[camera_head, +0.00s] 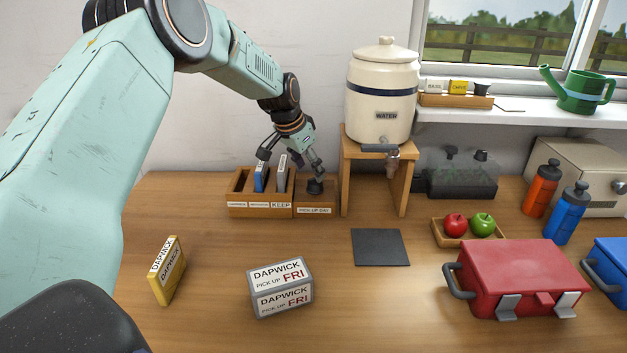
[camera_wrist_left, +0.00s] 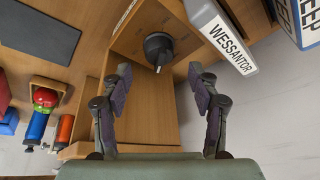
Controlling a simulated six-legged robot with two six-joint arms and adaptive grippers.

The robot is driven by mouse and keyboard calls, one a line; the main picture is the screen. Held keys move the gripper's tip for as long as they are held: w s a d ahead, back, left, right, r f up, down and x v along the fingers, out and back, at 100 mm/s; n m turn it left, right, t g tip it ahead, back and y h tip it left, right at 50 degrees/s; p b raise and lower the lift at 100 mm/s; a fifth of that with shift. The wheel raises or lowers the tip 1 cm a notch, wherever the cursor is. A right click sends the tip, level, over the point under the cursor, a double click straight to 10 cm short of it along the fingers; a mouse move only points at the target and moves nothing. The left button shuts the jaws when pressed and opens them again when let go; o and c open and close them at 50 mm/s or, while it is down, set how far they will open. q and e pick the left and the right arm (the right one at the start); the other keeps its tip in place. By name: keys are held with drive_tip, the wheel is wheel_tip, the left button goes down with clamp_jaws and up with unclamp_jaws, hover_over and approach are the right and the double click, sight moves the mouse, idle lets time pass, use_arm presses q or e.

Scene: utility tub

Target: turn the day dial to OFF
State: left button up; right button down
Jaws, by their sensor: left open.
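The day dial (camera_head: 315,187) is a black knob in the right-hand part of a wooden box at the back, behind a label (camera_head: 314,210) that seems to read PICK UP DAY. In the left wrist view the dial (camera_wrist_left: 158,46) has a raised ridge; no setting or OFF mark is legible. My left gripper (camera_head: 293,163) is above the box, its right finger close over the dial. In the wrist view my left gripper (camera_wrist_left: 160,77) is open and empty, with the dial beyond and between its fingertips. Contact is not visible. My right gripper is out of view.
Upright cases (camera_head: 281,173) stand in slots left of the dial; one (camera_wrist_left: 224,45) reads WESSANTOR. A wooden stand (camera_head: 346,180) with a water crock (camera_head: 382,100) is close on the right. Two DAPWICK boxes (camera_head: 280,287) (camera_head: 167,270) and a red case (camera_head: 520,270) are nearer.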

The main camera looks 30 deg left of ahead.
sight(313, 179)
use_arm(q)
drive_tip(key=x, duration=0.4)
drive_tip(key=shift+d+f, duration=0.1)
drive_tip(key=shift+f, duration=0.2)
drive_tip(key=shift+w+f, duration=0.15)
drive_tip(key=shift+c, duration=0.6)
drive_tip(key=shift+c, duration=1.3)
drive_tip(key=c, duration=0.8)
